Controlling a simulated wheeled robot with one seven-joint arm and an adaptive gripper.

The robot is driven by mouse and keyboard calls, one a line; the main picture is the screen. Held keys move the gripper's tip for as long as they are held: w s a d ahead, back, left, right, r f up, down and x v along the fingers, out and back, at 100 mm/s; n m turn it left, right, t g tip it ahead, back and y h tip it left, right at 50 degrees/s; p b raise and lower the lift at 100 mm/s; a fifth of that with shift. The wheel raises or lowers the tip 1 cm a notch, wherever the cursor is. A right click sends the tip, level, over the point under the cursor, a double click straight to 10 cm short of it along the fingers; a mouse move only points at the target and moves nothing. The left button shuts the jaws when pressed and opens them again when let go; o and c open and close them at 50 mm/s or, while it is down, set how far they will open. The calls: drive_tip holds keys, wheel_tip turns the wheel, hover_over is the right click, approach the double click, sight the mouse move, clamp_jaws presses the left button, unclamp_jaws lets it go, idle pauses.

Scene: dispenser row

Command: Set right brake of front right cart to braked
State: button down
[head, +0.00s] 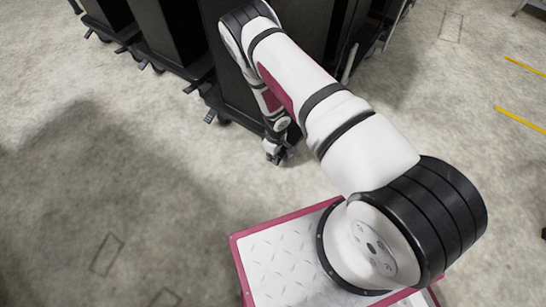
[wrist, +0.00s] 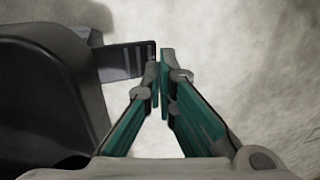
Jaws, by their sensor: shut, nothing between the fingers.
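The front right cart (head: 238,98) is a tall black cart, partly covered by my arm in the head view. My gripper (head: 279,158) is low by its right front corner, close to the floor. In the wrist view the right brake is a dark, slotted pedal (wrist: 126,61) sticking out from a black rounded caster part (wrist: 45,95). My gripper (wrist: 163,62) is shut and empty, its fingertips right beside the pedal's free end; I cannot tell whether they touch. In the head view my gripper hides this pedal. Whether it is up or pressed down is unclear.
Another pedal (head: 209,116) shows at the cart's left front corner. More black carts (head: 168,35) stand in a row to the left. The pale concrete floor (head: 130,190) in front is clear. Yellow lines (head: 520,120) mark the floor at right.

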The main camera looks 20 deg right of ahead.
wheel_tip(320, 180, up, 14)
drive_tip(key=s+a+p, duration=0.2)
drive_tip(key=a+p, duration=0.1)
drive_tip(key=p, duration=0.4)
drive_tip(key=shift+f, duration=0.25)
